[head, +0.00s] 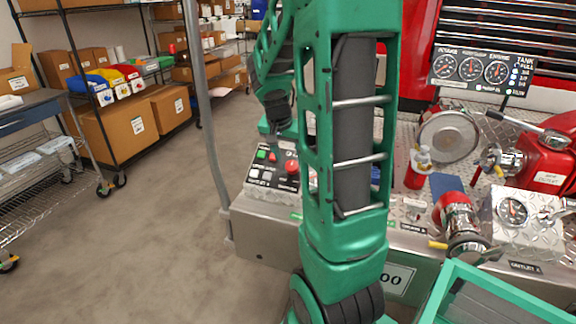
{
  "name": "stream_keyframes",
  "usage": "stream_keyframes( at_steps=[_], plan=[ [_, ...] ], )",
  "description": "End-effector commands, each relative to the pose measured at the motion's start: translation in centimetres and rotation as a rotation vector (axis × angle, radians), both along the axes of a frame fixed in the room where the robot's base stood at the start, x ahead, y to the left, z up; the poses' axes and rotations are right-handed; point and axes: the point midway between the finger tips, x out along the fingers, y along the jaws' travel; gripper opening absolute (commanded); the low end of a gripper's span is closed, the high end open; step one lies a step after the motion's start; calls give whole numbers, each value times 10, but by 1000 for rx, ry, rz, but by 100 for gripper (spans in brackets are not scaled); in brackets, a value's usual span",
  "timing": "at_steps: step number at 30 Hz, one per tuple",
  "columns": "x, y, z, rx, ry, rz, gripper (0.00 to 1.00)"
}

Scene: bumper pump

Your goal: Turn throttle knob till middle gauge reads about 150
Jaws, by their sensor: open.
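The gauge board (470,88) stands at the upper right with three round dials in a row. Its middle gauge (471,69) faces me, but its needle is too small to read. A small slanted control panel (267,186) sits at the bumper's left end, with green, white and red controls. A red knob-like control (292,166) shows at its right side; I cannot tell whether it is the throttle knob. My gripper (279,128) hangs above the back of this panel, open, with its fingertips partly hidden by my own green arm.
A diamond-plate bumper deck (405,130) carries a silver disc (448,136), a red bottle (418,168), a red-and-chrome valve (460,225) and another gauge box (514,210). A grey upright pole (200,100) stands left of the panel. Open floor (150,230) lies further left.

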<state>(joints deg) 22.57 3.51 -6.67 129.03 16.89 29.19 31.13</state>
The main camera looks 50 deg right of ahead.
Motion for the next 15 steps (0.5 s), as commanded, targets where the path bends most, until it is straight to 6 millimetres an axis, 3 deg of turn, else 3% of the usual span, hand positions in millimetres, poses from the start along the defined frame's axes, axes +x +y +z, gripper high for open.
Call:
stream_keyframes(
  at_steps=[6, 15],
  plan=[
    [3, -12, -29, 1, 1, 0, 52],
    [5, -16, -40, 1, -1, 2, 52]
  ],
)
